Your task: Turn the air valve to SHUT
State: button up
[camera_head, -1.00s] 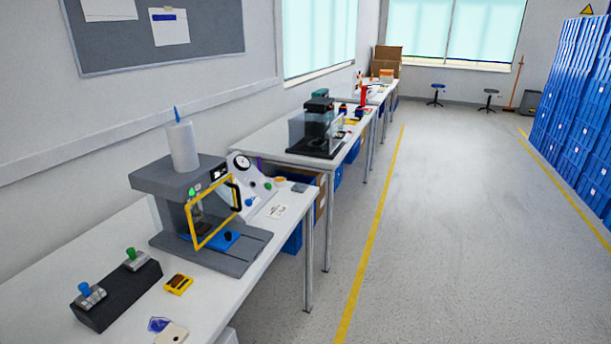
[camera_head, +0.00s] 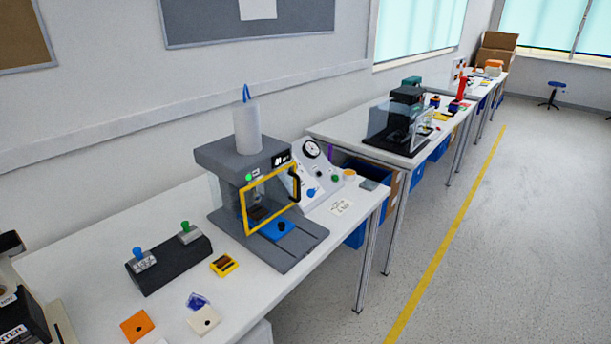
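A sloped light-grey panel (camera_head: 325,180) stands on the near workbench, behind and to the right of a grey press. It carries a round gauge (camera_head: 311,149), a blue knob (camera_head: 311,192) and a green knob (camera_head: 336,181). The air valve may be one of these controls. The labels are too small to read, so I cannot tell which knob it is or how it is set. The press's yellow-framed guard (camera_head: 245,210) partly covers the panel's left side. My gripper is not in view.
The near workbench (camera_head: 95,230) holds the grey press (camera_head: 243,157), a black block (camera_head: 170,263) with blue-topped and green-topped levers, and small loose parts. A second bench with a black machine (camera_head: 402,118) stands beyond. The floor (camera_head: 500,230) to the right is clear.

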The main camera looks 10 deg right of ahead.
aim_at(311, 192)
jog(key=i+l, duration=0.15)
jog(key=i, duration=0.5)
jog(key=i+l, duration=0.1)
jog(key=i, duration=0.55)
jog(key=u, duration=0.05)
